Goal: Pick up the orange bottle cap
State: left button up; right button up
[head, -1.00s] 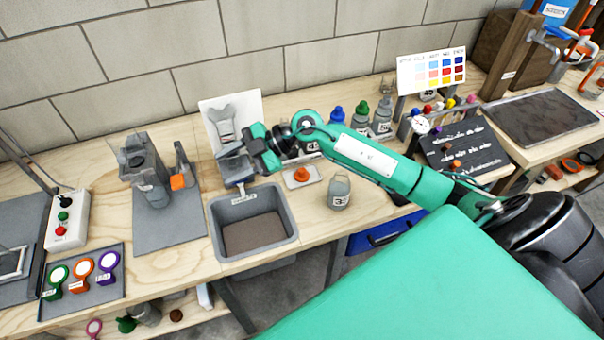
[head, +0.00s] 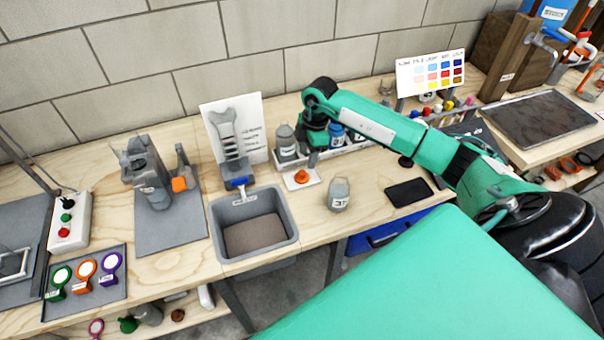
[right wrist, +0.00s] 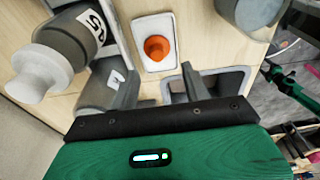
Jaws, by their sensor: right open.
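The orange bottle cap (head: 302,176) sits on a small white pad (head: 313,183) on the wooden bench, just right of the grey bin. It also shows in the right wrist view (right wrist: 157,47), near the top middle, in line with the space between my fingers. My right gripper (head: 313,155) points down just behind the cap, close to the row of bottles, apart from the cap. Its fingers are apart and empty in the right wrist view (right wrist: 155,85). My left gripper is not in view.
A grey bottle (head: 286,143) stands left of my right gripper, and a blue-capped bottle (head: 337,136) right of it. A lone grey bottle (head: 339,195) stands right of the pad. The grey bin (head: 233,203) is left. Bare wood lies around the lone bottle.

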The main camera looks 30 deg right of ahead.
aim_at(302, 172)
jog(key=shift+a+f, duration=0.2)
jog(key=shift+f, duration=0.7)
jog(key=f, duration=0.1)
jog(key=f+p, duration=0.1)
jog(key=f, duration=0.1)
jog(key=f+p, duration=0.1)
jog(key=shift+w+a+f, duration=0.35)
jog(key=shift+w+a, duration=0.05)
jog(key=shift+f, duration=0.3)
grip_shut()
